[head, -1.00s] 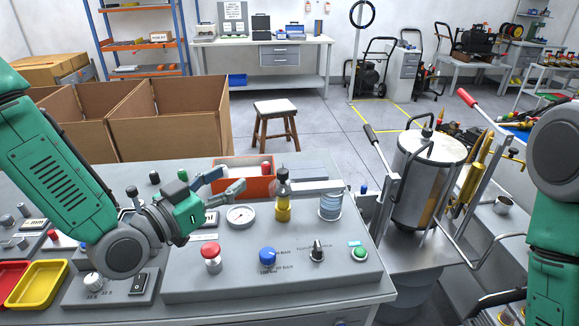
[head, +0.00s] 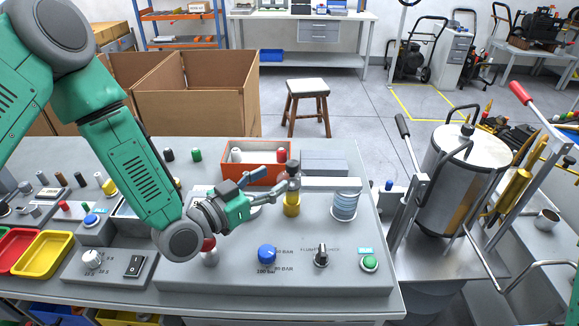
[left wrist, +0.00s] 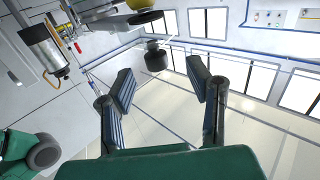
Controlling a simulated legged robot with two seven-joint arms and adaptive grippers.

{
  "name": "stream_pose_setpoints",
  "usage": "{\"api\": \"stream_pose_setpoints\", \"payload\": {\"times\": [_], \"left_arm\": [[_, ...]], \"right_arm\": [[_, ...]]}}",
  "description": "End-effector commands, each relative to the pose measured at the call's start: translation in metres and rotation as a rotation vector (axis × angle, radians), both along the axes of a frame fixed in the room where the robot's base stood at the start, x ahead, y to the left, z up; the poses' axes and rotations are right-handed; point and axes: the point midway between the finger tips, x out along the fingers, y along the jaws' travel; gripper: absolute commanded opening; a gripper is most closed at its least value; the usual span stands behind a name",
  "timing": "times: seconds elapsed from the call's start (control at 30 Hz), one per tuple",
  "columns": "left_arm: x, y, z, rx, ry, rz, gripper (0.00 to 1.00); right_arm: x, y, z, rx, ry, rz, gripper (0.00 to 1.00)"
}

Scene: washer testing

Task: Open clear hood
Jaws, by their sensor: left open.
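My left gripper (head: 283,181) reaches in from the left over the grey test panel (head: 205,275). Its fingers are open in the left wrist view (left wrist: 160,85), with no object gripped. In the head view its tips overlap the dark neck of a small upright fitting with a yellow lower part (head: 291,206); contact is unclear. A large upright cylinder (head: 465,160) with a pale top and shiny sides stands right of the panel, apart from the left gripper. It also shows in the left wrist view (left wrist: 43,48). I cannot tell which part is the clear hood. My right gripper is not in view.
A red-handled lever (head: 521,92) and a black-handled lever (head: 403,126) rise beside the cylinder. An orange bin (head: 258,173) is behind.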

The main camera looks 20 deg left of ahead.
Motion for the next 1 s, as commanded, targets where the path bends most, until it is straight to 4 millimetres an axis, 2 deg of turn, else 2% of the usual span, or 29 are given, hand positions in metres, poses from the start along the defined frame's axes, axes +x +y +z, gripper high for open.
{"api": "stream_pose_setpoints", "payload": {"times": [0.03,0.1,0.3,0.47,0.73,0.87,1.0], "left_arm": [[0.011,-0.008,0.007,-0.002,-0.012,-0.002,0.46],[0.022,-0.014,0.007,0.0,-0.011,-0.003,0.46],[0.046,-0.023,0.005,-0.004,-0.008,-0.001,0.46],[0.054,-0.024,0.004,-0.008,-0.007,-0.001,0.46],[0.054,-0.027,0.005,-0.006,-0.006,0.0,0.46],[0.055,-0.029,0.005,-0.003,-0.006,0.001,0.0],[0.054,-0.03,0.006,-0.004,-0.007,-0.002,0.0]], "right_arm": [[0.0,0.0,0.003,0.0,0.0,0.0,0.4],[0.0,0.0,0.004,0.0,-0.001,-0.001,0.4],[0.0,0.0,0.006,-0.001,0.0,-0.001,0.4],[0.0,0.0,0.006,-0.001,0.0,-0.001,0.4],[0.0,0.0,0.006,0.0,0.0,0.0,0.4],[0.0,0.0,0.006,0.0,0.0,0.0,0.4],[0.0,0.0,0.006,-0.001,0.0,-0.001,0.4]]}}
